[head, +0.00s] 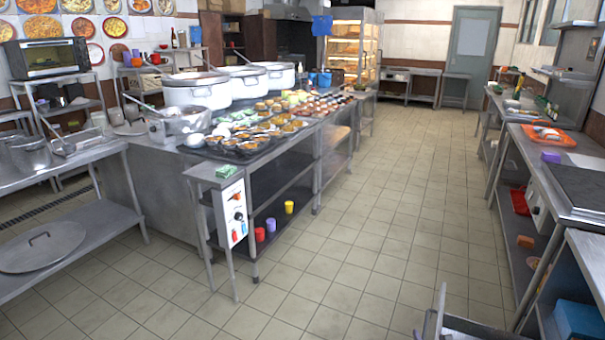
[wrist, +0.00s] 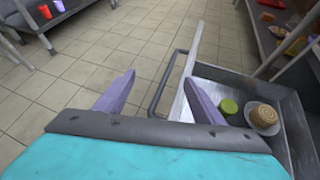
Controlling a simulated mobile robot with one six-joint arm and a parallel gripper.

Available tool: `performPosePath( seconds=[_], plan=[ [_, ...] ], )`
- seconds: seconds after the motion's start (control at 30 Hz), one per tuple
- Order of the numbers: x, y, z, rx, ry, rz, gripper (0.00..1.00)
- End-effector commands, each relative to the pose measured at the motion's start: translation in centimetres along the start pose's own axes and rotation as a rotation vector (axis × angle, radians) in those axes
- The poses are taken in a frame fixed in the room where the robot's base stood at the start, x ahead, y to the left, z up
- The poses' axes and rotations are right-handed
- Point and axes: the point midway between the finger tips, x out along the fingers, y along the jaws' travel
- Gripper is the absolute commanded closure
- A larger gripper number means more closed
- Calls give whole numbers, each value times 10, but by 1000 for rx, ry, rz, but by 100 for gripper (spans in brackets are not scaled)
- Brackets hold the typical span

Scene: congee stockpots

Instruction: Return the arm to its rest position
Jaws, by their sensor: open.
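My gripper (wrist: 160,97) shows in the wrist view with two purple fingers spread wide apart. Nothing is held between them. Below and to the right is a pulled-out metal drawer (wrist: 292,118) with a dark bar handle (wrist: 153,104) on its front. The handle is seen between the fingers; I cannot tell the distance. The drawer holds a green round object (wrist: 229,106) and a tan round object (wrist: 263,116). In the head view, part of the drawer (head: 438,318) shows at the bottom edge. My gripper and arm are not visible there.
Tiled floor (head: 375,220) is clear down the aisle. A counter (head: 560,190) with shelves runs along the right. On the left, a counter bears large stockpots (head: 196,90) and several dishes. A steel table (head: 70,170) stands at far left.

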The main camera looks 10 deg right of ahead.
Motion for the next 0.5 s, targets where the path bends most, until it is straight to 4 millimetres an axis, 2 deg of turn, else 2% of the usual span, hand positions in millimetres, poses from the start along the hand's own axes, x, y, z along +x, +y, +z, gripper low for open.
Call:
performPosePath(
  seconds=[0.03,0.1,0.5],
  plan=[
    [1,14,0,4,5,12,37],
    [4,29,-2,16,11,22,37],
    [10,104,-19,151,66,36,37]
  ],
)
